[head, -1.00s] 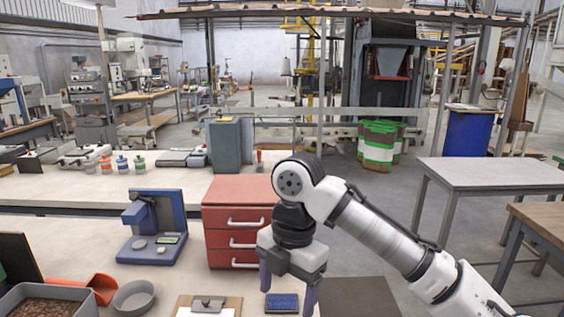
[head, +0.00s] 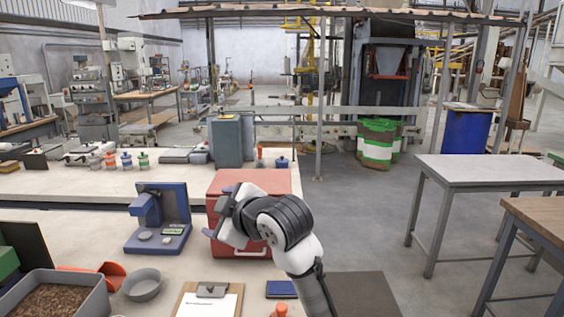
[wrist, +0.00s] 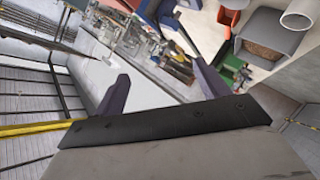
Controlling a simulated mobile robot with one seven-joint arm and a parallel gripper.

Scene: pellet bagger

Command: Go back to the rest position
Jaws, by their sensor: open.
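My gripper appears raised above the bench top.
A blue device (head: 160,222) stands left of the cabinet. At the front are a pellet bin (head: 103,303), an orange scoop (head: 112,271), a grey bowl (head: 142,286), a clipboard (head: 207,306) and a blue pad (head: 282,289). A grey table (head: 490,172) stands right, across open floor.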

